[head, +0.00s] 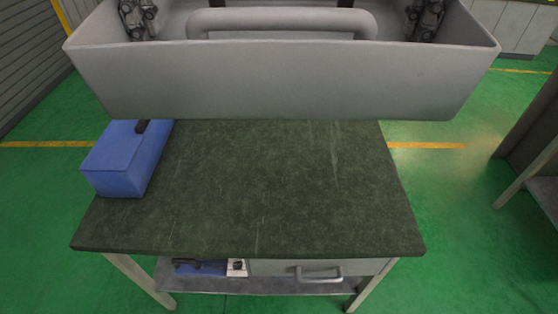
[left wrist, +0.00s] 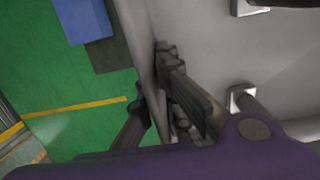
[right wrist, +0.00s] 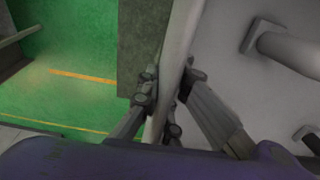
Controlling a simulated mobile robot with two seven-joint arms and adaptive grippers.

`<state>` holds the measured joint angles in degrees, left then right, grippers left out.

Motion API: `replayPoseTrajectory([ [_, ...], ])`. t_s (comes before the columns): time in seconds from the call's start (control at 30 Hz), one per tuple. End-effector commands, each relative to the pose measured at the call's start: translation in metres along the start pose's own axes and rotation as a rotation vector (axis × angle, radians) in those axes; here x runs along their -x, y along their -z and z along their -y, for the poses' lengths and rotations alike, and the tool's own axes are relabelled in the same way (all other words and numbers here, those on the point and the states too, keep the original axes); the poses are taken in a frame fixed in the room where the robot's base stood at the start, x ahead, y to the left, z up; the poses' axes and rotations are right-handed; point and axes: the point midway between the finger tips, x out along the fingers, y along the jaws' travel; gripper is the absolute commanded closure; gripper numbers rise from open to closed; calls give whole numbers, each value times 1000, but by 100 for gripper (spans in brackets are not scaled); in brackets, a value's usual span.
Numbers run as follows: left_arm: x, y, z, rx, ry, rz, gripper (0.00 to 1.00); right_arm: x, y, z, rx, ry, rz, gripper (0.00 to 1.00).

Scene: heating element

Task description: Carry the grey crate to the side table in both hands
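The grey crate (head: 280,85) hangs in the air at the top of the head view and hides the far part of the dark-topped side table (head: 270,190). The crate looks about level. My left gripper (head: 138,18) is shut on its left wall; in the left wrist view the fingers (left wrist: 155,105) lie on either side of that wall. My right gripper (head: 425,18) is shut on the right wall, with the fingers (right wrist: 165,98) on both sides in the right wrist view. The gap between crate and tabletop is hard to judge.
A blue box (head: 127,158) stands at the left edge of the tabletop, partly behind the crate. The visible middle and right of the tabletop are bare. A drawer (head: 315,270) and a shelf sit beneath. Another bench (head: 545,190) stands at the right, with green floor between.

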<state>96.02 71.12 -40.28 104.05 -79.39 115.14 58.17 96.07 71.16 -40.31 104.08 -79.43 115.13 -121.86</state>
Motion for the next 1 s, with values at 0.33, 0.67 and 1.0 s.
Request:
replayPoseTrajectory([
  [0.33,3,0,-3,6,-6,4,100,3,0,-3,-6,-7,-3,100],
  [0.67,-12,2,-4,6,-8,0,100,-12,-2,-4,-5,-8,0,100],
  [1.0,-51,7,-4,6,-9,0,100,-51,-7,-4,-5,-8,0,100],
])
